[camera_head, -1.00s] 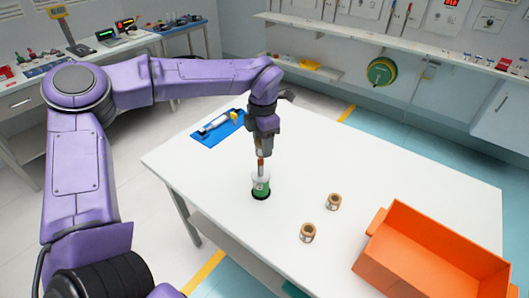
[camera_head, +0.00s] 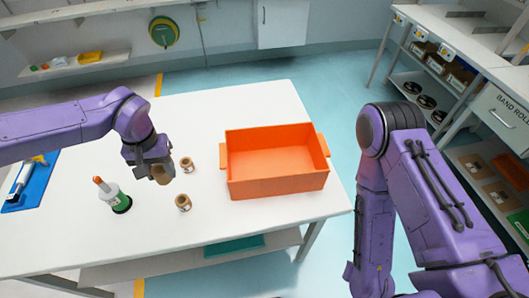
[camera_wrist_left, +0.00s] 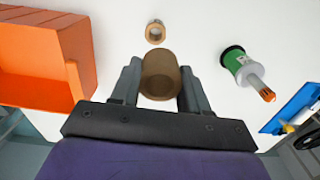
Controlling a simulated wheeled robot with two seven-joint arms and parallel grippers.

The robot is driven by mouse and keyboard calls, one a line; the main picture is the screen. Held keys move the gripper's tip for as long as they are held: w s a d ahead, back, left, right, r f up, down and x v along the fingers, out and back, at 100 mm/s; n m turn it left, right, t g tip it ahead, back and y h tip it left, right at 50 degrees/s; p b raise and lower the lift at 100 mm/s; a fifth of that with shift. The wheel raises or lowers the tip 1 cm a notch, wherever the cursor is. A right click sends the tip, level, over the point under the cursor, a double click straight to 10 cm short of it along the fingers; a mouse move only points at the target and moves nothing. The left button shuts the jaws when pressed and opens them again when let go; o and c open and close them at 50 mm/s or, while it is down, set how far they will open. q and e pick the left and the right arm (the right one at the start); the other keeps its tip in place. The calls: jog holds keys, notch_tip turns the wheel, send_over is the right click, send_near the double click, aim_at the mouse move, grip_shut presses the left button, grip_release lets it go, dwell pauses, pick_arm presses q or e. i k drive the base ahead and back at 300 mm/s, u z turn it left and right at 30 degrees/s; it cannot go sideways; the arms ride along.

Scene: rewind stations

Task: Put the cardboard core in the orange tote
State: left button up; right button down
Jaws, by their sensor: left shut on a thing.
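My left gripper (camera_head: 160,176) is shut on a brown cardboard core (camera_wrist_left: 160,75) and holds it above the white table. The held core also shows below the jaws in the head view (camera_head: 162,175). The orange tote (camera_head: 275,185), open-topped with two end handles, stands to the right of the gripper; its floor looks empty. In the left wrist view the tote (camera_wrist_left: 75,80) is at the left.
A green-and-white upright holder with an orange tip (camera_head: 118,199) stands left of the gripper. A blue mat (camera_head: 36,183) with a white tool lies at the far left. The white table (camera_head: 205,115) is clear behind the cores. Shelves stand at the right.

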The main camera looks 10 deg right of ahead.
aim_at(273, 170)
jog(key=z, duration=0.85)
jog(key=k, duration=1.15)
jog(key=z, duration=1.1)
jog(key=i, duration=1)
jog(key=u, duration=0.55)
jog(key=i, duration=0.9)
jog(key=u, duration=1.35)
jog(key=i, duration=0.35)
jog(key=u, duration=0.25)
